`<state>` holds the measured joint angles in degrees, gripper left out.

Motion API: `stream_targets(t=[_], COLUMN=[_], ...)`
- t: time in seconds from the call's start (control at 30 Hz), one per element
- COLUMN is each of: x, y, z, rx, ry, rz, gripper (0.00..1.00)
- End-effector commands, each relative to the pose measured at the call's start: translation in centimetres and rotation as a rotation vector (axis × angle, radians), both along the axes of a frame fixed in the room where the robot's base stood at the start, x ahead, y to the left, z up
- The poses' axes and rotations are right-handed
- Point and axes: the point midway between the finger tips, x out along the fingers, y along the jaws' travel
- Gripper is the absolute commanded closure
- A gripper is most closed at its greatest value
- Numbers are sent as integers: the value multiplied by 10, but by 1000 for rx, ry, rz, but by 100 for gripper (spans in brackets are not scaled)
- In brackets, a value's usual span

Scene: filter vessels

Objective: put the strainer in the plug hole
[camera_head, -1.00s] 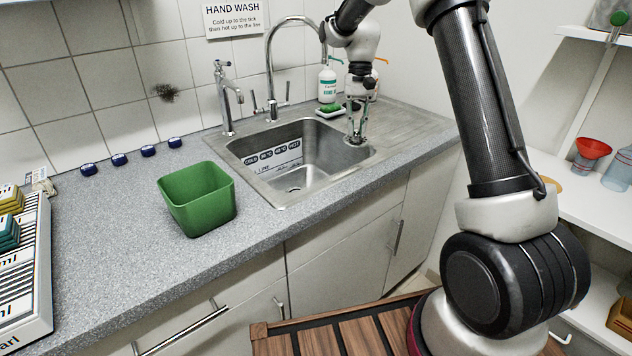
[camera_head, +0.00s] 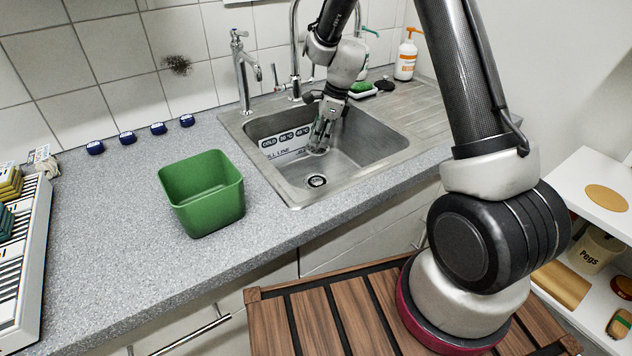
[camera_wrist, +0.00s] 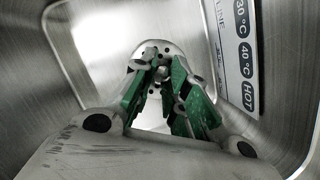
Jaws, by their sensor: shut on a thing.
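My gripper (camera_head: 318,146) reaches down into the steel sink (camera_head: 376,133), above and just behind the plug hole (camera_head: 316,181), which shows as a dark-centred ring in the sink floor. In the wrist view, my gripper (camera_wrist: 162,72) has its green-sided fingers shut on a small pale metal piece with dark holes, the strainer (camera_wrist: 150,49). The fingers hide part of it. In the head view the strainer is too small and covered to make out clearly. The plug hole is not clearly seen in the wrist view.
The sink's walls close in around my gripper; a label strip (camera_wrist: 243,50) is on one wall. A tall tap (camera_head: 296,50) and a smaller tap (camera_head: 240,70) stand behind. A green tub (camera_head: 203,195) stands left of the sink. A green sponge (camera_head: 362,88) and an orange-topped bottle (camera_head: 406,55) stand back right.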

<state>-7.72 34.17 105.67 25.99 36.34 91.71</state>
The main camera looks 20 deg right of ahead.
Motion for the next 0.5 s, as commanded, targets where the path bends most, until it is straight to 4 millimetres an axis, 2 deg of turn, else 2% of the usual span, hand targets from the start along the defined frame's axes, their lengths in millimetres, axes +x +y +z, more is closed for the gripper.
stream_targets(t=[0.1,0.2,0.27,0.5], x=[-5,-7,-7,-7], y=[3,3,3,2], z=[-14,-20,-27,-72], rx=[0,0,0,0], ry=[-3,-4,-2,-2], rz=[-228,-335,-368,-386], gripper=[100,100,100,100])
